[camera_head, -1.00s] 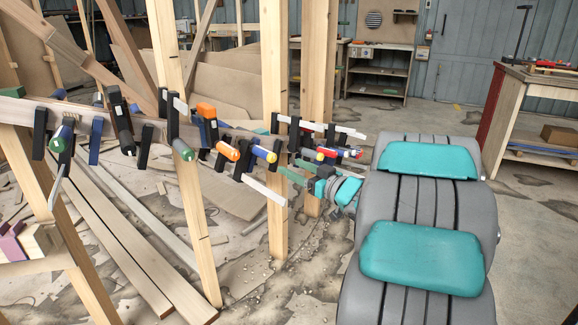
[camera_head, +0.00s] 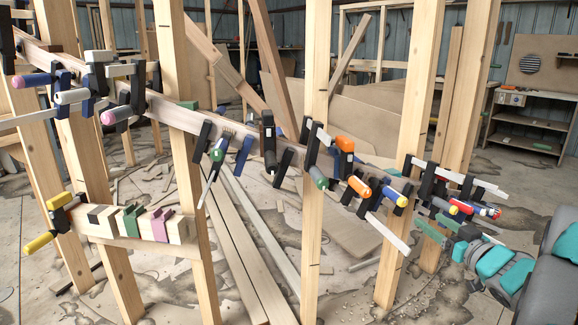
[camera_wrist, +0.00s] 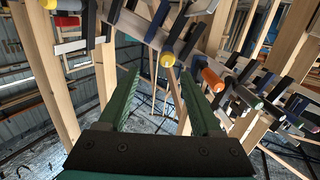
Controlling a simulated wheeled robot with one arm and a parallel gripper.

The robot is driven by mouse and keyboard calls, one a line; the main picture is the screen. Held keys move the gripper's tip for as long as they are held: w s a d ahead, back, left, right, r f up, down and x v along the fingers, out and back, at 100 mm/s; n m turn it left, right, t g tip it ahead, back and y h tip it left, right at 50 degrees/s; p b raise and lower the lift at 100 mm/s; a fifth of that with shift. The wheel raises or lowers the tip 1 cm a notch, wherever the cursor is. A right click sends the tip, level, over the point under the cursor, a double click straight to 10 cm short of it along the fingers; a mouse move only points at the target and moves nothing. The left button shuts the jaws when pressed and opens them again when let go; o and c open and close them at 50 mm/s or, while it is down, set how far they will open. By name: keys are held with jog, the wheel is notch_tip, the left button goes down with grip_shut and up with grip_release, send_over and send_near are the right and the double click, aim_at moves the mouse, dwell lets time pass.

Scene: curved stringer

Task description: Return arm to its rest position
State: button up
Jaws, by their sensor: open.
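My gripper (camera_head: 432,226) has green fingers and is at the right in the head view, by the clamps at the right end of the curved stringer (camera_head: 180,118). My teal and grey arm (camera_head: 495,262) reaches to it from the lower right. In the wrist view, the two green fingers of my gripper (camera_wrist: 160,85) are apart with nothing held between them. A clamp with a yellow-tipped handle (camera_wrist: 167,60) shows beyond the fingertips. In the head view, I cannot tell whether the fingers touch the nearby clamps.
Several clamps line the stringer, including an orange-handled one (camera_head: 345,145). Wooden posts (camera_head: 314,190) stand around it. A low rail (camera_head: 130,236) holds coloured blocks. Long planks (camera_head: 235,235) lie on the floor. A shelf bench (camera_head: 520,125) stands at the back right.

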jog(key=s+a+f+m+g+h, duration=0.2)
jog(key=s+a+f+g+h, duration=0.3)
jog(key=s, duration=0.3)
jog(key=s+a+f+m+g+h, duration=0.25)
jog(key=s+f+g, duration=0.25)
jog(key=s+g, duration=0.25)
jog(key=s+a+f+n+g+y, duration=0.2)
jog(key=s+a+g+y, duration=0.2)
jog(key=s+a, duration=1.3)
jog(key=s+g, duration=0.2)
jog(key=s, duration=0.2)
jog(key=shift+s+a+f, duration=0.2)
jog(key=shift+s+a, duration=0.05)
jog(key=shift+w+g+y, duration=0.1)
jog(key=shift+g+y, duration=0.15)
